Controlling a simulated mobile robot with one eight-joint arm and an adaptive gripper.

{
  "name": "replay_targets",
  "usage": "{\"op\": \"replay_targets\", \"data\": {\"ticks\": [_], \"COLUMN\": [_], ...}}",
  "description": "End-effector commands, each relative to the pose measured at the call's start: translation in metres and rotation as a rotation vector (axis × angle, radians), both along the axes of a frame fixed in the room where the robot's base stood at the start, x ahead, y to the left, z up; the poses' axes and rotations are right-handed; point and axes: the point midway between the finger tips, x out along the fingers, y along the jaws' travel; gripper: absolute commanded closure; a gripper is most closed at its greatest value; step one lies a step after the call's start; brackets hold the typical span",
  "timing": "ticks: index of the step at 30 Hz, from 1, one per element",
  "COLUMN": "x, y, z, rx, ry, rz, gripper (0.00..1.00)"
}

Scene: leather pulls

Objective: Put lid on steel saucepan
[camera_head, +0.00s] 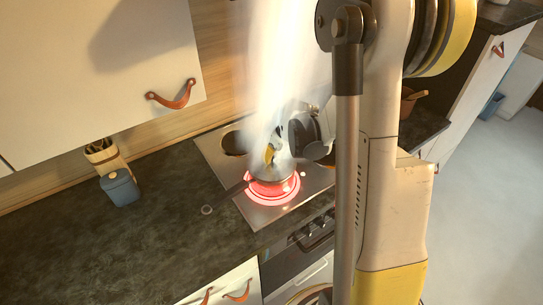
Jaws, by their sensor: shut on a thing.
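My gripper (271,155) is directly above the pan, inside a column of white steam. It is shut on what appears to be the lid (282,168), a pale rounded shape at the pan's top. Steam and the gripper hide most of the lid. I cannot tell whether the lid touches the pan's rim or hovers just above it.
A steel cooktop (222,172) is set in the dark counter (110,245). A blue canister (120,188) and a utensil holder (104,156) stand at left. A small ring (207,210) lies nearer. An upper cabinet (100,50) overhangs. My arm blocks the right side.

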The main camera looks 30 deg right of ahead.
Motion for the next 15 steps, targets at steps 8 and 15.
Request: {"op": "replay_targets", "data": {"ticks": [8,15], "x": [0.0001,0.0000], "y": [0.0000,0.0000], "z": [0.0003,-0.0049], "rx": [0.000,0.000], "ry": [0.000,0.000], "rz": [0.000,0.000], "gripper": [1.00,1.00]}}
